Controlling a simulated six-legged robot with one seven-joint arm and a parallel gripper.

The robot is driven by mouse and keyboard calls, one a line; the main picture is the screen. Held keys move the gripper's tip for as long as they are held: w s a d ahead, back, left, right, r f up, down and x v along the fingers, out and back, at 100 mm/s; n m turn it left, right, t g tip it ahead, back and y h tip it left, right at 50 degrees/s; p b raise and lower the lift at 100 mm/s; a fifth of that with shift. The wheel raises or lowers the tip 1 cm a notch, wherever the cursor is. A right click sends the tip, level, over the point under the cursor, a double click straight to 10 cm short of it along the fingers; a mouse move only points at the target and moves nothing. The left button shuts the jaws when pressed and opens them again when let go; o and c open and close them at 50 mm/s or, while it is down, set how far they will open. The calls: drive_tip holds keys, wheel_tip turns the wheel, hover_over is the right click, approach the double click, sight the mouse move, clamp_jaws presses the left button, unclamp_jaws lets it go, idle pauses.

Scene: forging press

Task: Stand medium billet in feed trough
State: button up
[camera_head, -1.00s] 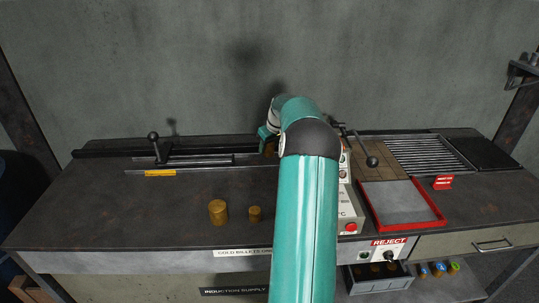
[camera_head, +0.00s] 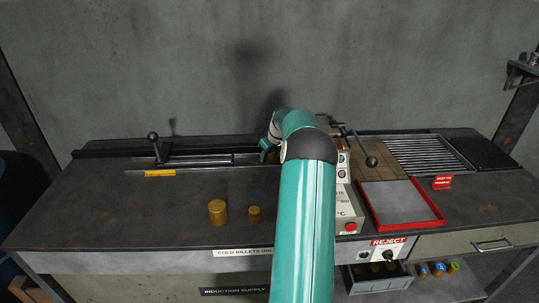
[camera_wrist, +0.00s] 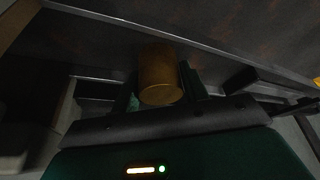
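A yellow-brown cylindrical billet (camera_wrist: 160,72) is between the two fingers of my gripper (camera_wrist: 160,92) in the wrist view, with a finger close against each side. By the two other sizes on the bench, it appears to be the medium billet. In the head view my gripper (camera_head: 268,152) is at the back of the bench, by the right end of the feed trough (camera_head: 205,160), mostly hidden behind my arm. Whether the billet's end touches the trough floor cannot be told.
A large billet (camera_head: 217,212) and a small billet (camera_head: 254,213) stand on the bench front. A black-knobbed lever (camera_head: 154,138) rises over the trough. A control box (camera_head: 346,205) and red-rimmed reject tray (camera_head: 402,206) lie right of my arm. The left bench top is clear.

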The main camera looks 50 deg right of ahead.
drive_tip(key=shift+r, duration=0.1)
drive_tip(key=v, duration=1.2)
drive_tip(key=w+a+r+n, duration=0.1)
drive_tip(key=a+r, duration=0.3)
drive_tip(key=a, duration=0.7)
drive_tip(key=w+a+r, duration=0.1)
drive_tip(key=a+r, duration=0.3)
drive_tip(key=a, duration=0.8)
drive_tip(key=w+a+r+n, duration=0.1)
drive_tip(key=a+r, duration=0.3)
drive_tip(key=a, duration=0.7)
drive_tip(key=shift+n+t+y, duration=0.5)
drive_tip(key=shift+t+y, duration=0.1)
drive_tip(key=s+a+f, duration=0.1)
drive_tip(key=s+a, duration=0.5)
drive_tip(key=a, duration=0.1)
drive_tip(key=s+a+f, duration=0.2)
drive_tip(key=s+a, duration=0.5)
drive_tip(key=a, duration=0.1)
drive_tip(key=s+a+f, duration=0.1)
drive_tip(key=s+a, duration=0.6)
drive_tip(key=a, duration=0.1)
drive_tip(key=shift+s+f, duration=0.2)
